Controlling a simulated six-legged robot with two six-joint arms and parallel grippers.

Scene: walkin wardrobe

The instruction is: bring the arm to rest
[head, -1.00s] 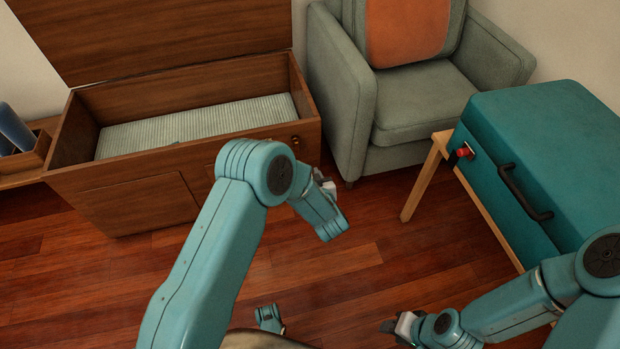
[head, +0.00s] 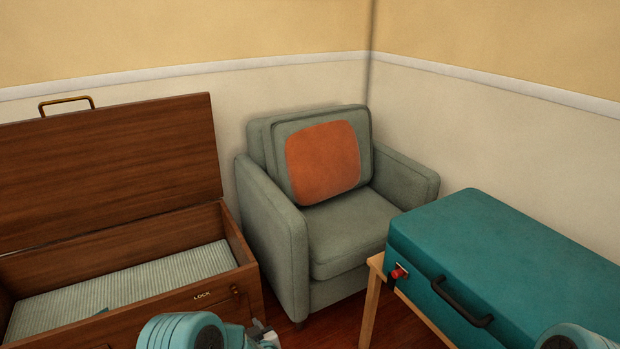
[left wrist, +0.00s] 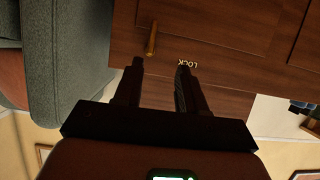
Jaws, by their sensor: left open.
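My left arm shows only as a teal joint at the bottom edge of the head view, beside the wooden chest's front. A small piece of the left gripper pokes up next to it. In the left wrist view the left gripper (left wrist: 160,65) has its two dark fingers apart with nothing between them. The fingers point toward the wooden chest's front (left wrist: 225,75), near a brass latch (left wrist: 151,38) and the upside-down word LOCK. Of my right arm only a teal joint shows at the bottom right of the head view; its gripper is out of the picture.
The wooden chest (head: 130,335) stands at left, its lid (head: 105,170) raised, a striped lining inside. A grey-green armchair (head: 275,240) with an orange cushion (head: 322,162) fills the corner. A teal case (head: 510,255) lies on a wooden stand (head: 370,310) at right. Little floor shows.

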